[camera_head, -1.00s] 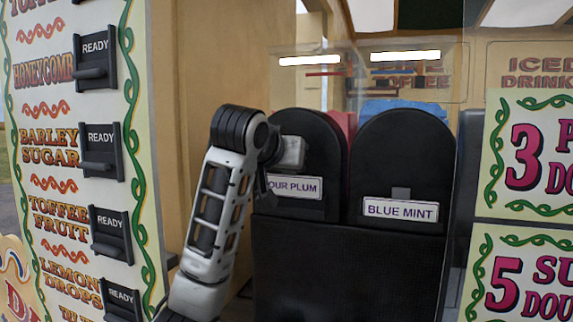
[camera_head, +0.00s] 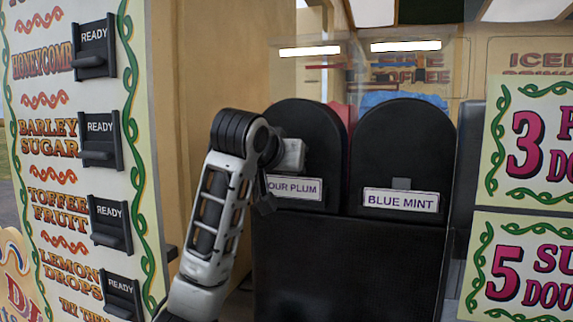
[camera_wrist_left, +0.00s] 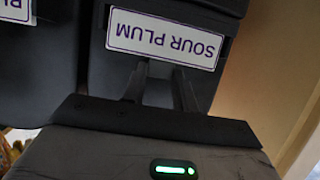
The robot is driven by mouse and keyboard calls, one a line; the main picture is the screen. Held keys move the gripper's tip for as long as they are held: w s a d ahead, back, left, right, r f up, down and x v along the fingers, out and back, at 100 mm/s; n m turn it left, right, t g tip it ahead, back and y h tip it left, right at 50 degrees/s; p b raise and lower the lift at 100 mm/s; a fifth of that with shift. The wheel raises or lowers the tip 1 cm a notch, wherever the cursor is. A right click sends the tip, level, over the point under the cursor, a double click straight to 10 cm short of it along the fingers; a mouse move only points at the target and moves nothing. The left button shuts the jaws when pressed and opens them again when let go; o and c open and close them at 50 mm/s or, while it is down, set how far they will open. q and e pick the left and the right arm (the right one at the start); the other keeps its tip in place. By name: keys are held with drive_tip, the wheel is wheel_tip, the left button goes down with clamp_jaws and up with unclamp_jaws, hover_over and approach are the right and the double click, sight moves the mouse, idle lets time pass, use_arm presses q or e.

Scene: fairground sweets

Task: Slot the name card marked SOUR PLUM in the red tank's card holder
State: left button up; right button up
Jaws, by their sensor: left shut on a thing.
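The SOUR PLUM name card (camera_head: 297,188) is white with a purple border, in front of the left black tank front (camera_head: 305,122). It appears upside down in the left wrist view (camera_wrist_left: 164,40). My left gripper (camera_head: 266,190) is shut at the card's upper edge; its fingers (camera_wrist_left: 160,88) meet that edge in the wrist view. It covers the card's left end in the head view. Black edging lies close around the card, but I cannot tell whether it sits inside the holder. A sliver of red tank (camera_head: 341,110) shows behind the front. My right gripper is out of view.
The BLUE MINT card (camera_head: 401,200) sits in the right black front (camera_head: 404,130), slightly lower in the picture, with a blue tank (camera_head: 405,97) behind. A flavour board with READY flaps (camera_head: 95,48) stands left, and price boards (camera_head: 530,145) stand right.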

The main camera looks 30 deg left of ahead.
use_arm(q)
drive_tip(key=shift+f, duration=0.45)
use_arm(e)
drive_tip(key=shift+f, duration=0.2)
use_arm(q)
drive_tip(key=o, duration=0.9)
drive_tip(key=shift+c, duration=0.2)
drive_tip(key=p+v, duration=0.3)
drive_tip(key=v, duration=1.3)
drive_tip(key=shift+p, duration=0.4)
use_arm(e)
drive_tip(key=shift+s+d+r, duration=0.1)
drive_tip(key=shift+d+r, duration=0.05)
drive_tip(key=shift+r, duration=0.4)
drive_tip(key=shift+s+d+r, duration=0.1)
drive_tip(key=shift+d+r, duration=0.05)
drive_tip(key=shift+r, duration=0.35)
